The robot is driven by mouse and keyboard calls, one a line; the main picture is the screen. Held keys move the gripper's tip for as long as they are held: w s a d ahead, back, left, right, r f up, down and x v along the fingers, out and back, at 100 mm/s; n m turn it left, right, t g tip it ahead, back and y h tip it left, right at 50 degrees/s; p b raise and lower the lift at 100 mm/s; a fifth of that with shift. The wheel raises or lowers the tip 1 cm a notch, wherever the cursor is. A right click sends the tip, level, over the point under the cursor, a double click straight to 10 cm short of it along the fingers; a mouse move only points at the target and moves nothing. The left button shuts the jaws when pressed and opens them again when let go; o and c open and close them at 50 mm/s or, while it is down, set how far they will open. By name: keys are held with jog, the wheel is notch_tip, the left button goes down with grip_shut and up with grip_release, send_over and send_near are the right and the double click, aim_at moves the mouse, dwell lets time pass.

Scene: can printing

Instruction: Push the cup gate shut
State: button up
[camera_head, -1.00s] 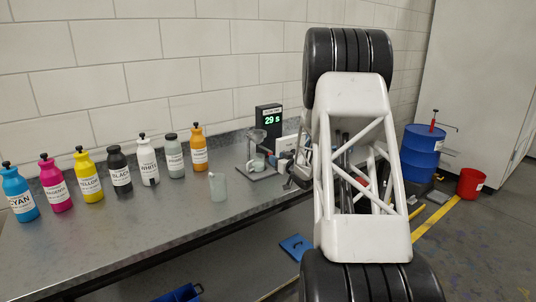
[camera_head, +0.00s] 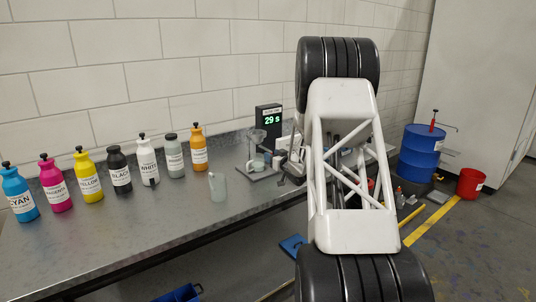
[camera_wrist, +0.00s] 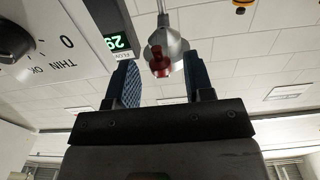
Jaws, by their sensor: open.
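The flow cup (camera_head: 257,136) sits on a small stand on the metal bench. In the wrist view the silver cup (camera_wrist: 168,37) shows from below, with a red part (camera_wrist: 160,64), which may be its gate, at its bottom. I cannot tell whether the gate is open or shut. My gripper (camera_wrist: 163,65) is open, with a blue-padded finger on either side of the red part in the picture. I see no clear contact. In the head view my gripper (camera_head: 283,167) is just right of the stand, partly hidden by my arm.
A timer (camera_head: 268,117) reads 29 s behind the stand. A dial panel (camera_wrist: 40,45) is close at upper left in the wrist view. A translucent beaker (camera_head: 218,187) stands left of the stand. Several ink bottles, including the orange one (camera_head: 198,150), line the bench's back.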

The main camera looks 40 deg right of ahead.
jog(key=shift+w, duration=1.9)
jog(key=shift+c, duration=0.5)
grip_shut()
